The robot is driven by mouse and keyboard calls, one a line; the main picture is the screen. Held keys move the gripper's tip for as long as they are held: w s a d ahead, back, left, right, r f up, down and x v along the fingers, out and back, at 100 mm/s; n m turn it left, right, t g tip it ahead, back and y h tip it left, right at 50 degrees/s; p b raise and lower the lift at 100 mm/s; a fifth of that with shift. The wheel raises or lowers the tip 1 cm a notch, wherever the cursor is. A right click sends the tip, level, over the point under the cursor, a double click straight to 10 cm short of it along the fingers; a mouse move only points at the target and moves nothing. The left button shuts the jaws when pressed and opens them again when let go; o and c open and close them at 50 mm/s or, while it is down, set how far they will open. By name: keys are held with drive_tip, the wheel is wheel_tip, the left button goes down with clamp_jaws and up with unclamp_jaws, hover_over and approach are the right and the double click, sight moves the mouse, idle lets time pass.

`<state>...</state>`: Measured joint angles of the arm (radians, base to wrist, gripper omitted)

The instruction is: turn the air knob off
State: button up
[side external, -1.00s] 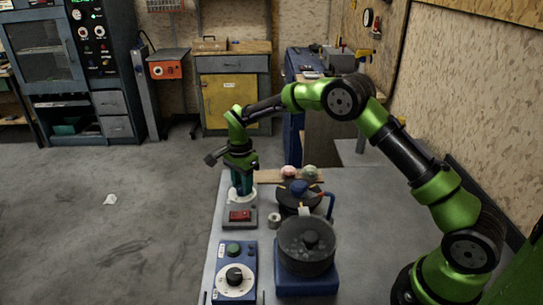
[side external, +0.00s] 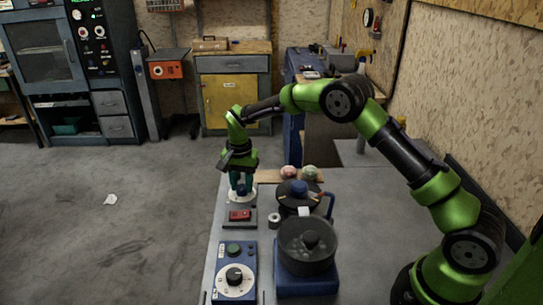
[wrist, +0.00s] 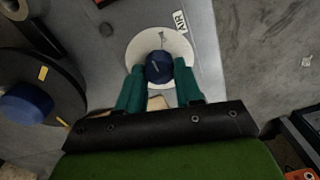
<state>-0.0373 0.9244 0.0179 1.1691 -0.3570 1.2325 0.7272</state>
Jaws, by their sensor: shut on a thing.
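The air knob (wrist: 158,68) is a dark blue round knob on a white dial plate (wrist: 143,43), with an AIR label (wrist: 181,21) beside it in the wrist view. My gripper (wrist: 160,72) has its two teal fingers on either side of the knob, shut on it. In the side external view my gripper (side external: 240,187) points down over the white dial plate (side external: 240,200) at the far left of the bench. The knob itself is mostly hidden there by the fingers.
A red switch box (side external: 240,215) stands just in front of the dial. A blue control box (side external: 235,270) is nearer the camera. A dark pot (side external: 306,245) on a blue base and a black round device (side external: 298,197) with a blue top stand to the right.

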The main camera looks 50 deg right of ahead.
sight(241, 187)
drive_tip(key=n, duration=0.4)
drive_tip(key=shift+n, duration=0.3)
drive_tip(key=n, duration=0.4)
drive_tip(key=shift+w+n, duration=0.1)
drive_tip(key=shift+n, duration=0.2)
drive_tip(key=n, duration=0.4)
drive_tip(key=shift+a+n, duration=0.15)
drive_tip(key=shift+n, duration=0.15)
drive_tip(key=shift+r+n, duration=0.1)
drive_tip(key=shift+n, duration=2)
drive_tip(key=o, duration=1)
drive_tip(key=shift+o, duration=0.2)
wheel_tip(241, 187, up, 17)
